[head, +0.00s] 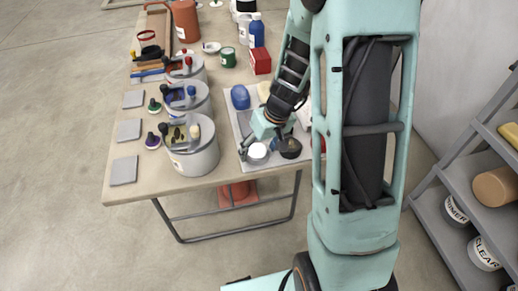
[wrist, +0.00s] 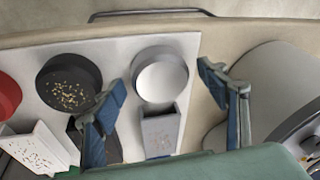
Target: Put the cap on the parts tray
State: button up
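The parts tray (head: 238,118) is a pale flat tray on the workbench, mostly behind my arm in the head view; its pale surface (wrist: 118,50) fills much of the wrist view. A round white piece (wrist: 160,76) with a raised rim lies at the tray's near end, also in the head view (head: 257,153). I cannot tell for sure which piece is the cap. A blue rounded piece (head: 240,97) lies at the tray's far left. My gripper (head: 259,144) is above the near end of the tray. In the wrist view its fingers (wrist: 160,82) are wide apart, with nothing gripped.
Beside the white piece are a black round container with specks (wrist: 70,84) and a small grey box (wrist: 160,132). A large grey pot (head: 194,160) stands left of the tray. A red box (head: 260,61) stands behind it. Shelves (head: 455,190) stand at the right.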

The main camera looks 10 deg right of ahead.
jog(key=shift+r+p, duration=0.3)
jog(key=shift+r, duration=0.2)
jog(key=p+v, duration=0.1)
jog(key=v, duration=1)
jog(key=shift+d+p, duration=0.15)
jog(key=shift+p, duration=0.2)
jog(key=shift+r, duration=0.1)
